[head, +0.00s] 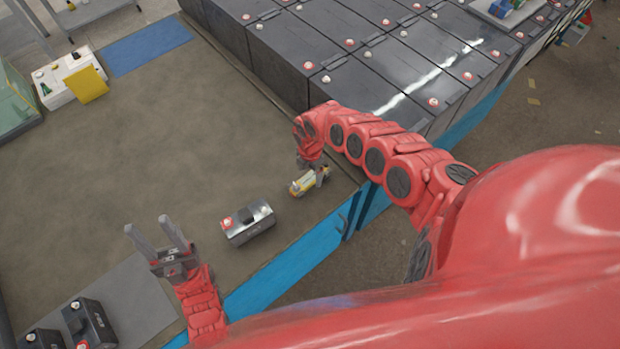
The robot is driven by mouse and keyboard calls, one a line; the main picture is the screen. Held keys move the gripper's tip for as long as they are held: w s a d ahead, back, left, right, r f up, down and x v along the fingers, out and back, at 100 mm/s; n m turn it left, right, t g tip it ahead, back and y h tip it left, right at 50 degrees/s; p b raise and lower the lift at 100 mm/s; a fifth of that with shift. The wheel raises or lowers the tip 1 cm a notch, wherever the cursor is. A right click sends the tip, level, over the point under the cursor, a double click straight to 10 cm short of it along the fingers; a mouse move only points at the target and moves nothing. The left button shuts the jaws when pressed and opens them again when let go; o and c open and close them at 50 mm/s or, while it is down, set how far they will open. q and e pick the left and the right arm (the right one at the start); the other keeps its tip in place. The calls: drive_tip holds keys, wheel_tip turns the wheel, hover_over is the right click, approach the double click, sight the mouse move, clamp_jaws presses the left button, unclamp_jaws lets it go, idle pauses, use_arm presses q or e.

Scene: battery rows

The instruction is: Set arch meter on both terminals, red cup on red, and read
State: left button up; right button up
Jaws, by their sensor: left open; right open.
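A small yellow and white device (303,184), perhaps the arch meter, is on the brown surface near its blue-edged side. My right gripper (321,174) is just above and beside it, open and partly hidden by my own arm; I cannot tell whether its fingers touch the device. Its cups are too small to make out. A single dark battery (250,226) stands to the left of the device, with a red terminal (227,222) at its left end. My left gripper (156,232) is open and empty, left of this battery.
Rows of large dark batteries (380,60) with red and white terminals fill the upper right. More small batteries (90,322) stand on a grey mat (135,290) at lower left. A white tray (62,92) with a yellow card stands upper left. The middle surface is clear.

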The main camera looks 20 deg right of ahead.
sight(310, 177)
drive_tip(key=shift+a+f, duration=0.15)
drive_tip(key=shift+f, duration=1.35)
drive_tip(key=shift+d+f+b, duration=0.2)
drive_tip(key=shift+b, duration=0.15)
clamp_jaws()
